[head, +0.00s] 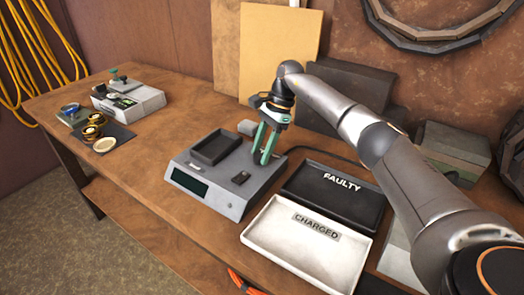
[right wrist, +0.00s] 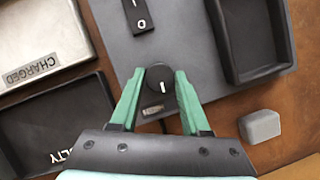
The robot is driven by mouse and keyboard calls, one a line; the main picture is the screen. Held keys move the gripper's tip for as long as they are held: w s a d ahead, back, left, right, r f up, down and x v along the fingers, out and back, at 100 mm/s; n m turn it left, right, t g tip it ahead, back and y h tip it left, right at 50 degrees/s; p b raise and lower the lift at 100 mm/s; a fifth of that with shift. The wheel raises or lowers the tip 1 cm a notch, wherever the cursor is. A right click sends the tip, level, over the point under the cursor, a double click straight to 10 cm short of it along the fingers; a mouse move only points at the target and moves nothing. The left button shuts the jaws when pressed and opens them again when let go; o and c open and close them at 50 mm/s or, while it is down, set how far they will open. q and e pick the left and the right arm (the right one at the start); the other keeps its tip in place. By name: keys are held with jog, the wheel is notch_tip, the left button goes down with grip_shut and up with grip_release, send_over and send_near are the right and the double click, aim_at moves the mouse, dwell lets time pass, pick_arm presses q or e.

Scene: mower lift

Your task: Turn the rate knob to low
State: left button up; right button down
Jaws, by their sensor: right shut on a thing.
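The rate knob (right wrist: 159,79) is a round black knob with a short white pointer line, on the grey charger (head: 223,203). In the right wrist view its line points toward the bottom of the picture, slightly right. My right gripper (right wrist: 158,82) has its green fingers on either side of the knob, shut on it. In the head view the right gripper (head: 265,158) points down at the charger's right rear corner, and its fingers hide the knob. A small label (right wrist: 152,111) lies beside the knob, too small to read. My left gripper is not in view.
The charger has a black rocker switch (head: 240,178), an empty-looking bay (head: 228,150) and a dark display (head: 189,183). A black FAULTY tray (head: 310,197) and a white CHARGED tray (head: 270,245) lie to its right. A grey block (right wrist: 260,127) stands close to the fingers.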

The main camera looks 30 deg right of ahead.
dwell(0.6)
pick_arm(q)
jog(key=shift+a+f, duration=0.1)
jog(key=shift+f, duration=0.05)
pick_arm(e)
jog(key=shift+c, duration=1.9)
grip_release()
pick_arm(q)
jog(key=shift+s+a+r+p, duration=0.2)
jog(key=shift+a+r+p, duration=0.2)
jog(key=shift+p, duration=0.3)
pick_arm(e)
jog(key=v, duration=1.2)
jog(key=shift+r, duration=0.3)
